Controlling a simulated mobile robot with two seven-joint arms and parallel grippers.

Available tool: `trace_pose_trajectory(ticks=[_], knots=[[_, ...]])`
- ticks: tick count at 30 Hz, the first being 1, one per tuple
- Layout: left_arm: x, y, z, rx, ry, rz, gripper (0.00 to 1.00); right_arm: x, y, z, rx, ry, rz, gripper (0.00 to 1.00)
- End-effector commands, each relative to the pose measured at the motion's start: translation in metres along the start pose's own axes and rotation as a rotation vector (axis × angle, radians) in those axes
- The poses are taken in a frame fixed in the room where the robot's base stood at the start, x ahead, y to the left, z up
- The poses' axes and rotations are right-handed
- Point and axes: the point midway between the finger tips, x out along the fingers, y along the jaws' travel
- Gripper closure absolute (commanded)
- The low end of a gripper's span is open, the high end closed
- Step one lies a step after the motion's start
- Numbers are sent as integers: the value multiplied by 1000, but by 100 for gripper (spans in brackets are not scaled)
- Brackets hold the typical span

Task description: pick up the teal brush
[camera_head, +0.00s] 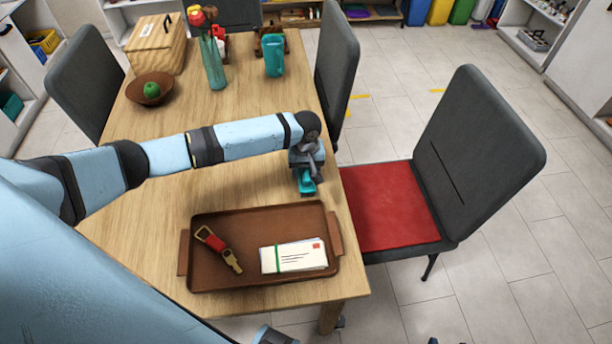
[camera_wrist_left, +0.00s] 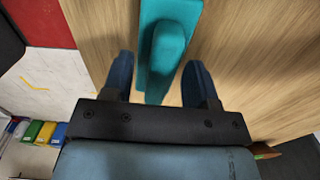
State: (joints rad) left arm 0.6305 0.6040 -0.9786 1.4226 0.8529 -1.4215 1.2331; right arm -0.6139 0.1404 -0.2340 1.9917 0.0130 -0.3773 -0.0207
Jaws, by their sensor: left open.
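The teal brush (camera_head: 307,187) lies on the wooden table near its right edge, just beyond the tray, partly covered by my gripper in the head view. In the left wrist view the teal brush (camera_wrist_left: 168,48) shows from above, its near end between the two fingers. My left gripper (camera_head: 307,172) is right over the brush. Its fingers (camera_wrist_left: 160,75) are open, one on each side of the brush, with some space to them. Whether the fingertips touch the table cannot be told.
A red-seated chair (camera_head: 390,205) is at the right.

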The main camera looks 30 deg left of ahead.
Motion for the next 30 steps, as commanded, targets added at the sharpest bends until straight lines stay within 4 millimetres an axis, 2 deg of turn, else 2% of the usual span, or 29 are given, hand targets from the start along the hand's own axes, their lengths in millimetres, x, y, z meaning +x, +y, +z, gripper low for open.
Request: trace_pose_trajectory(ticks=[4, 11, 23, 26, 30], knots=[[0, 0, 0, 1, 0, 0, 47, 0, 0, 0, 1, 0, 0, 44], [0, 0, 0, 1, 0, 0, 100, 0, -1, -1, 1, 2, -1, 44], [-6, 1, 0, 1, 0, 2, 100, -1, -1, -2, 2, 3, -1, 44], [-14, 1, 0, 1, 0, 2, 100, -1, -1, -2, 2, 3, -1, 44], [-35, 1, 0, 2, 1, 3, 100, -2, -1, -4, 2, 2, -1, 44]])
